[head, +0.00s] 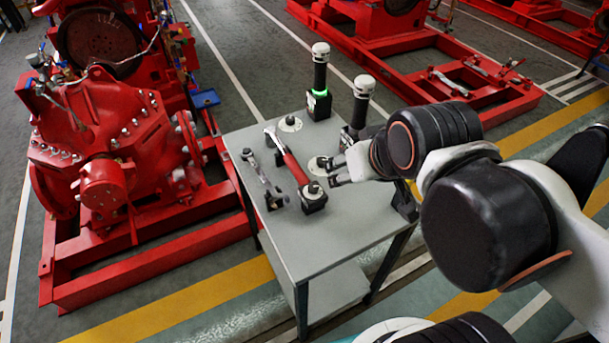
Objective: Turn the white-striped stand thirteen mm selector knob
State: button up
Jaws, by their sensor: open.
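Two upright black tools with white caps stand in black stands at the back of the grey table. The left tool (320,72) has a glowing green ring above its stand (319,104). The right tool (361,102) stands in a stand (348,136) partly hidden by my arm. I cannot tell which stand is white-striped, and no thirteen mm marking is readable. A pale round disc (290,124) and another pale disc (317,165) lie on the tabletop. My gripper (328,172) is open beside the second disc, in front of the right stand, with nothing visible between its fingers.
A red-handled wrench (288,158) and a grey wrench (262,178) rest on black holders on the table (328,236). The table's front is clear. A red pumpset (105,130) stands close on the left, and red machine frames (455,85) stand behind.

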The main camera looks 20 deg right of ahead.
aim_at(289, 121)
jog(key=i+l+u, duration=0.1)
jog(key=l+u, duration=0.7)
jog(key=i+j, duration=0.05)
